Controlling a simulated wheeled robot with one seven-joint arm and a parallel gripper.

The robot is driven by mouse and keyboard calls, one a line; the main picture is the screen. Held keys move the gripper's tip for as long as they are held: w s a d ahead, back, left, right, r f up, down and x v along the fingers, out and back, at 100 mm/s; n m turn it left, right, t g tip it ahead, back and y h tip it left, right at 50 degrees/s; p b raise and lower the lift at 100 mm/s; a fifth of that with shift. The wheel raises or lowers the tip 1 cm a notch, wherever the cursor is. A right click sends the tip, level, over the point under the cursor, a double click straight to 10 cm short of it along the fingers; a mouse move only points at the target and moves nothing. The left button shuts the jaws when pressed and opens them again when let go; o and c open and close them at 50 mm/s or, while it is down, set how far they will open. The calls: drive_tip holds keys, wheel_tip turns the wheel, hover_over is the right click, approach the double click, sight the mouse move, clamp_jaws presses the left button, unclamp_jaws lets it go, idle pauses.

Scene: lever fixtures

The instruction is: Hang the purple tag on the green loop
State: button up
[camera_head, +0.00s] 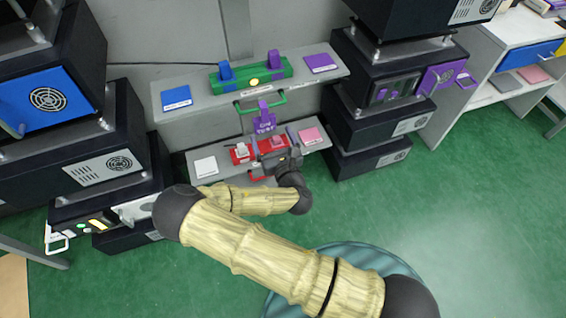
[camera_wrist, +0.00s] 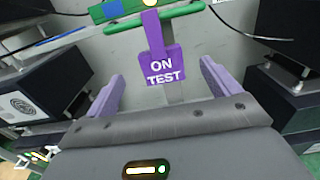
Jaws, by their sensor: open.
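The purple tag (camera_wrist: 162,65), lettered "ON TEST", hangs upright with its hooked top over the green loop (camera_wrist: 118,25) in the wrist view. In the head view the purple tag (camera_head: 265,121) hangs below the upper shelf from the green loop (camera_head: 244,104). My gripper (camera_wrist: 160,90) has its two purple fingers spread apart, with the tag beyond and between them. No contact between fingers and tag shows. In the head view my gripper (camera_head: 272,142) is just below the tag, in front of the lower shelf.
The upper shelf (camera_head: 200,98) bears a green fixture (camera_head: 245,78) with blue and purple levers. The lower shelf (camera_head: 190,155) bears a red fixture (camera_head: 240,153) and a red loop (camera_head: 258,179). Dark cabinets stand left (camera_head: 90,130) and right (camera_head: 360,125). Green floor is open at right.

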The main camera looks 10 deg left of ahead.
drive_tip(key=v, duration=0.9)
drive_tip(key=shift+b, duration=0.4)
drive_tip(key=shift+s+d, duration=0.1)
drive_tip(key=shift+d, duration=0.1)
